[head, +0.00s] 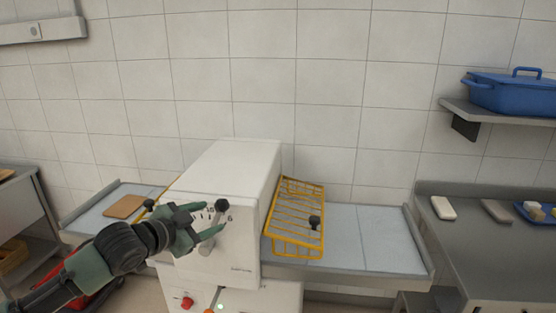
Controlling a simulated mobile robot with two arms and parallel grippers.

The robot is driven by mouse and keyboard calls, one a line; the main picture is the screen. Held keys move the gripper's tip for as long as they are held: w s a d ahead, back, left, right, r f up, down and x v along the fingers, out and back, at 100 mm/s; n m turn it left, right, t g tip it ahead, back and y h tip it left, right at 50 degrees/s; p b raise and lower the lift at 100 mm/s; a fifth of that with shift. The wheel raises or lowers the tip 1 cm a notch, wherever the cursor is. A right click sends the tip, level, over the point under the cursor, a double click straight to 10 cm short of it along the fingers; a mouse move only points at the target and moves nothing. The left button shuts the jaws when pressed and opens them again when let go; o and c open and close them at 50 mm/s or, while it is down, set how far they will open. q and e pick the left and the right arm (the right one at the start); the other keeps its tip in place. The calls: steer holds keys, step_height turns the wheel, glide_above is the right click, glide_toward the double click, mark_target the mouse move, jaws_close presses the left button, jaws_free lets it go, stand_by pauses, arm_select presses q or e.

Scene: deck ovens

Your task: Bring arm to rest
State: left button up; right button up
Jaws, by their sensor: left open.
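My left arm comes in from the lower left, and my left gripper (210,222) is open in front of the white machine (243,180). I cannot tell whether the fingers touch the panel. No object shows between the fingers. The gripper and wrist hide part of the panel's left side. My right gripper is not in view.
A yellow wire guard (297,220) stands over the blue-grey belt (348,236) right of the machine. A brown board (124,206) lies on the left belt. A grey counter (480,246) is at right, below a shelf with a blue pan (510,94). A red knob (187,302) is low on the machine.

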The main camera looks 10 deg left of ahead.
arm_select(q)
steer(key=s+d+f+n+g, duration=0.1)
steer(key=s+d+f+g, duration=0.1)
steer(key=s+d+f, duration=0.5)
steer(key=s+d+f+n+g, duration=0.1)
steer(key=s+d+f+g, duration=0.15)
steer(key=s+f, duration=0.5)
steer(key=s+a+f+n+g+y, duration=0.2)
steer(key=s+f, duration=0.2)
steer(key=s, duration=0.4)
steer(key=s+a+f+n+g+y, duration=0.1)
steer(key=s+f+n+g, duration=0.2)
steer(key=s, duration=0.6)
steer(key=s+a+f+n+y, duration=0.2)
steer(key=s+f, duration=0.3)
steer(key=s, duration=0.3)
step_height(320, 180, down, 30)
steer(key=s+f+g+b, duration=0.1)
steer(key=s+g+b, duration=0.1)
steer(key=s+a+f+b, duration=0.2)
steer(key=s+f, duration=1.3)
steer(key=shift+s+a+f+g, duration=0.25)
steer(key=shift+s+a+g, duration=0.1)
steer(key=shift+a, duration=0.05)
